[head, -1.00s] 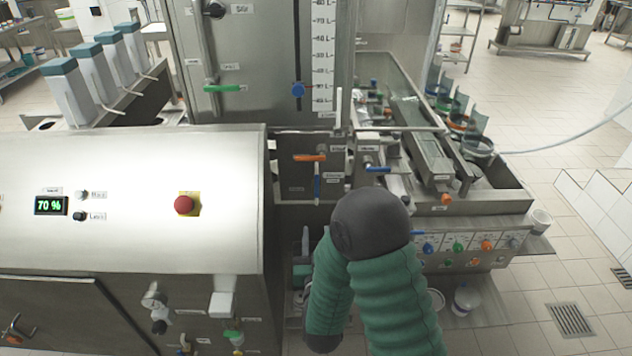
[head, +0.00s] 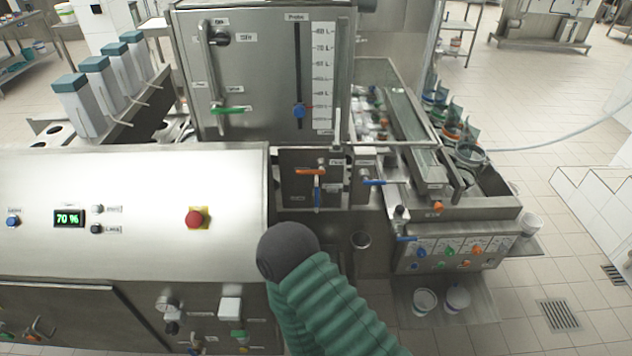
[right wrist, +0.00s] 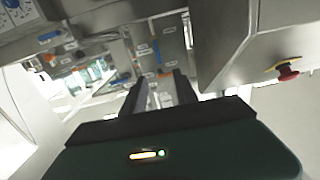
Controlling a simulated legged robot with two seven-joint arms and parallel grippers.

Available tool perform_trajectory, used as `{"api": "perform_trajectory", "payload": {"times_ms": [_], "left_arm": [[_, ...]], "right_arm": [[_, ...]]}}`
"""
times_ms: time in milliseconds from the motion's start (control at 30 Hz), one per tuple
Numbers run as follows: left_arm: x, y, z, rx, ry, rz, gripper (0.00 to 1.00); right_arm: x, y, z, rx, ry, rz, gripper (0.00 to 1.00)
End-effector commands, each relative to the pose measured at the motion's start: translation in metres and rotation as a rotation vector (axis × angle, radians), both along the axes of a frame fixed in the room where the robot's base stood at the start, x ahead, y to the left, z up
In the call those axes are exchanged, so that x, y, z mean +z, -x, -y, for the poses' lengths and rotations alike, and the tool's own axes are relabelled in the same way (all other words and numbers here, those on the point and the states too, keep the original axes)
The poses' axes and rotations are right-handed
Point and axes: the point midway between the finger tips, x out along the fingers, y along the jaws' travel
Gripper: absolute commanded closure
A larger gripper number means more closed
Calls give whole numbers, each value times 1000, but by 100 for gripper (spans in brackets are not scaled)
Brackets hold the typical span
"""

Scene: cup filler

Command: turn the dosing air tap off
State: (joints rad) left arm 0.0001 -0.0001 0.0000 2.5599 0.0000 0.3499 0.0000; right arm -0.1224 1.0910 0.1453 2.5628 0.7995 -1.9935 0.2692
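Several lever taps are in the head view; their labels are too small to read, so I cannot tell which is the dosing air tap. An orange-handled tap (head: 310,172) lies sideways on the middle panel. A blue handle (head: 317,194) hangs upright below it. Another blue-handled tap (head: 376,182) points sideways to their right. A green-handled tap (head: 240,334) is low on the front panel, near a round gauge (head: 166,303). My right gripper (right wrist: 160,84) is open, its fingers apart and empty in the right wrist view; in the head view it is hidden. My left gripper is not in view.
A red stop button (head: 196,218) sits on the sloped cover, left of my arm. A tank with a green handle (head: 227,110) rises behind. The control panel (head: 450,252) and white buckets (head: 457,298) are right. Open floor lies at the far right.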

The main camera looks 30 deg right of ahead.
Motion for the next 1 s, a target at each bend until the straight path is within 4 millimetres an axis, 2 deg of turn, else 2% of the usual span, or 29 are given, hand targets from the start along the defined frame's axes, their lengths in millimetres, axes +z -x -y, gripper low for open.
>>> {"api": "perform_trajectory", "payload": {"times_ms": [33, 200, 667, 767, 867, 1000], "left_arm": [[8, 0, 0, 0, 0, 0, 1], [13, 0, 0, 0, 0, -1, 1], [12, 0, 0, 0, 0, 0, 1], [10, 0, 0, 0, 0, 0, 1], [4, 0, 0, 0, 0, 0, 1], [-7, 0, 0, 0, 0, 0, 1]], "right_arm": [[3, 6, -6, 5, 1, -6, 65], [1, 18, -12, 0, 0, -2, 65], [-1, 19, -12, -3, -2, 0, 65], [-7, 13, -10, -13, -43, -23, 65], [-26, -3, -10, -25, -165, -111, 65], [-56, -29, -34, 41, -378, -343, 65]]}}
